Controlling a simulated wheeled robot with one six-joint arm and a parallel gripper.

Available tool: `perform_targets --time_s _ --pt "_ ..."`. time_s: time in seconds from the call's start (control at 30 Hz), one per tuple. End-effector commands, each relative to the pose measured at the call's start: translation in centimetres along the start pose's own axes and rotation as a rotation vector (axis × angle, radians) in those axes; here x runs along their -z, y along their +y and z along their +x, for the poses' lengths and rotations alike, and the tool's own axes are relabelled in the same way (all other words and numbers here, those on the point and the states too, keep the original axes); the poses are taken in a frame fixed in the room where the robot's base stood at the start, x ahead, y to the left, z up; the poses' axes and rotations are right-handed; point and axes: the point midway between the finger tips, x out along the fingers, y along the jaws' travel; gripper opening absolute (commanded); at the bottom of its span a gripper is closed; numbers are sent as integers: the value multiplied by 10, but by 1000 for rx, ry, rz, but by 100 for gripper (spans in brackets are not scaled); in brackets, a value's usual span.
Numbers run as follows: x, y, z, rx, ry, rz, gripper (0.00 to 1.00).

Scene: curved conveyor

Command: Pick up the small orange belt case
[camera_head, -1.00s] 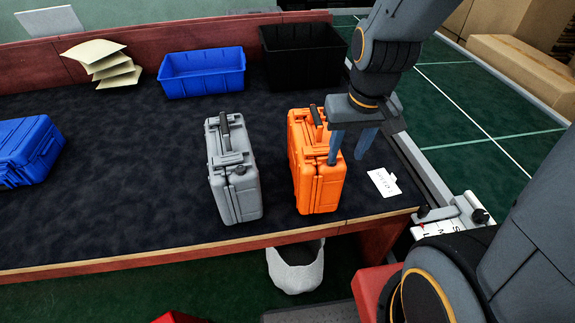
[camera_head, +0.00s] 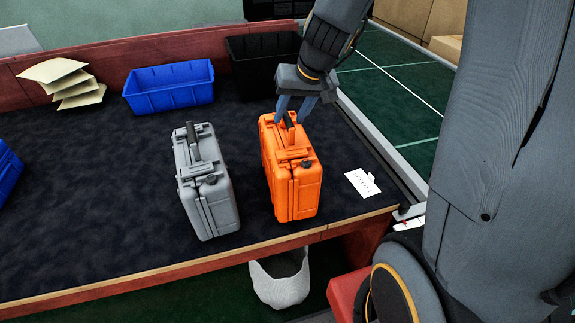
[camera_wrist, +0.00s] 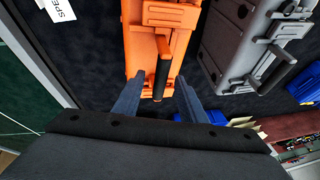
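The orange case (camera_head: 292,172) stands upright on the dark table top, near its front right part, with a dark handle on top. In the wrist view the orange case (camera_wrist: 146,50) lies ahead of my gripper, its dark handle pointing down toward the fingers. My gripper (camera_head: 293,118) is above the far end of the case, fingers pointing down. In the wrist view my gripper (camera_wrist: 160,98) is open, one finger on each side of the handle's end. The fingers look apart from the handle; whether they touch the case I cannot tell.
A grey case (camera_head: 206,183) stands just left of the orange one. A white card (camera_head: 362,183) lies to its right. A blue bin (camera_head: 170,92), a black bin (camera_head: 262,62) and stacked envelopes (camera_head: 70,84) are at the back. A blue case (camera_head: 8,178) shows at the left edge.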

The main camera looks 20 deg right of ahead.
Motion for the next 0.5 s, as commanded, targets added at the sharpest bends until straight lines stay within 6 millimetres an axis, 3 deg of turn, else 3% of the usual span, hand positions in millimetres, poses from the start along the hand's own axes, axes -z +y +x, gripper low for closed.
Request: perform_targets --time_s 0.2,0.5 --pt "-1 -1 26 0 -3 1 38" --pt "0 -1 30 -1 0 0 38"
